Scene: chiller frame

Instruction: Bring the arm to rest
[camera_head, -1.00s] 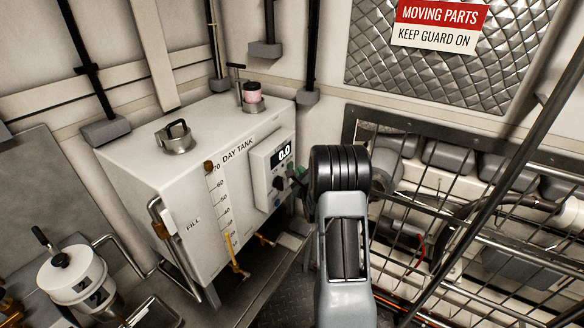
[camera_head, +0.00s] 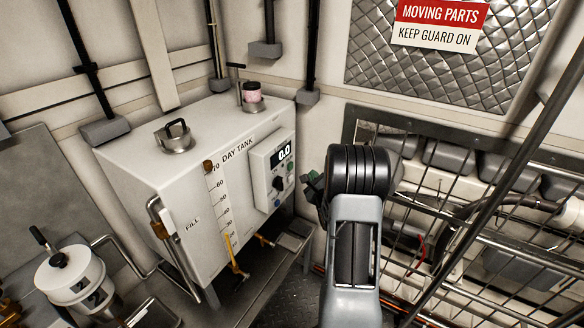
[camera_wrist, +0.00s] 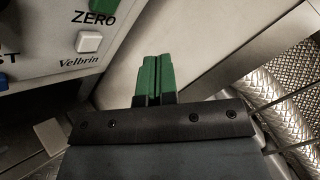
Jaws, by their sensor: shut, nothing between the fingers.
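My arm (camera_head: 356,225) rises from the bottom of the head view, right of the day tank. My gripper (camera_wrist: 153,78) shows in the wrist view with its green fingers pressed together, shut and empty. In the head view only a bit of the green gripper (camera_head: 313,181) shows left of my arm's dark joint, the rest hidden behind it. It is apart from the control panel (camera_head: 272,172), which reads 0.0. In the wrist view a panel corner (camera_wrist: 60,50) with a ZERO label lies up and left of the fingers.
The white day tank (camera_head: 180,160) stands left, with a fill pipe and a level scale. A wire guard (camera_head: 470,215) over machinery is close on the right. A white canister (camera_head: 72,272) stands at lower left. Some floor (camera_head: 290,290) shows between tank and arm.

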